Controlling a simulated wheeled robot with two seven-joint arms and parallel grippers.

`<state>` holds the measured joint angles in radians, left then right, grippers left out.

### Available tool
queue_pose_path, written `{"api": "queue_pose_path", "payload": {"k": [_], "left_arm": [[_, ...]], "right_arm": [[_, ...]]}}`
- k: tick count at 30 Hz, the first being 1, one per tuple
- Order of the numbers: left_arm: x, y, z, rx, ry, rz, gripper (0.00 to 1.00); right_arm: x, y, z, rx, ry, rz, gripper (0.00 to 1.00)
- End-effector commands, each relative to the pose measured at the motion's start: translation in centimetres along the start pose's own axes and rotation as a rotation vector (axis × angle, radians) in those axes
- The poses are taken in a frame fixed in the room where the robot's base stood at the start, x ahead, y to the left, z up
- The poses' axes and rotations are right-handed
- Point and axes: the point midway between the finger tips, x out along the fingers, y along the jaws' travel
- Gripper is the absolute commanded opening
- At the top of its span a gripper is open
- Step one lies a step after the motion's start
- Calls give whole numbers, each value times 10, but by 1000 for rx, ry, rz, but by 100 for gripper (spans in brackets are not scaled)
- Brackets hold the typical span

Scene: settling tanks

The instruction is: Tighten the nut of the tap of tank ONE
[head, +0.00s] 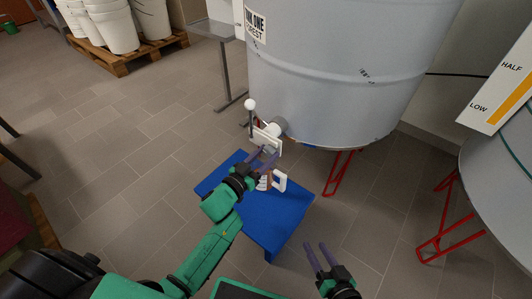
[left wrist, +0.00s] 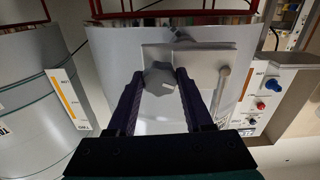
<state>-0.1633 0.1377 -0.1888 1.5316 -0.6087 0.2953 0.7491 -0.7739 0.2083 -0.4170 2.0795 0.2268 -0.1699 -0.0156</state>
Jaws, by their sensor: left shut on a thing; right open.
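Tank ONE (head: 335,70) is the large pale grey tank at the top middle, its label (head: 256,24) reading "ONE". Its tap (head: 272,132) sticks out low on the left side, with a lever ending in a white ball (head: 250,104). In the left wrist view the grey lobed nut (left wrist: 160,78) sits between the two fingers of my left gripper (left wrist: 160,85), which is shut on it. In the head view this gripper (head: 263,157) is at the tap and partly hides it. My right gripper (head: 320,258) is open and empty, low and right of the blue stand.
Red legs (head: 340,172) support the tank. Another tank (head: 500,165) with a level board is at right. White buckets (head: 115,28) stand on a pallet.

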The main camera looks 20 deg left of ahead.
Motion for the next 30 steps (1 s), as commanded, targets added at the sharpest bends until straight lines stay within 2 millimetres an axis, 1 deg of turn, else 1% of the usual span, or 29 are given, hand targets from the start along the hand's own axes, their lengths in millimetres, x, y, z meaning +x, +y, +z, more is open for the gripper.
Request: {"api": "queue_pose_path", "payload": {"k": [8,30], "left_arm": [[0,0,0,260,-2,0,0],[0,-1,2,945,-3,1,0]], "right_arm": [[-4,-4,-12,-6,-5,-1,50],[-5,-3,-7,-8,-15,-2,50]]}}
